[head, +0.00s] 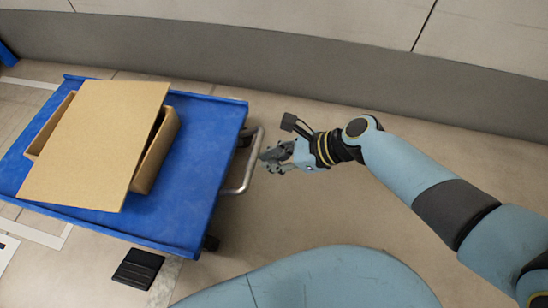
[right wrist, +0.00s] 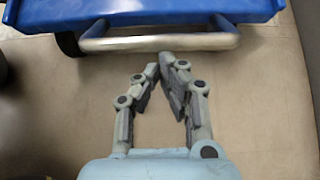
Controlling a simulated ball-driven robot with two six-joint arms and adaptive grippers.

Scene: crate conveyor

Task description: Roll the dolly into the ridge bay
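The dolly (head: 205,150) is a low blue platform on casters at the left of the head view. A metal bar handle (head: 245,172) stands out from its right end. The handle (right wrist: 160,43) also crosses the top of the right wrist view, in front of the blue deck edge (right wrist: 190,14). My right gripper (head: 275,160) is just right of the handle, apart from it. In the right wrist view its fingers lean towards each other with a gap between the pads, empty, short of the bar. My left gripper is out of view. I cannot tell which spot is the ridge bay.
On the dolly lies an open tan box (head: 158,150) with a flat tan board (head: 95,145) across it. A black ridged plate (head: 137,268) lies on the floor near the dolly's front edge. White floor lines (head: 38,236) run at left. A grey-based wall (head: 250,62) closes the back.

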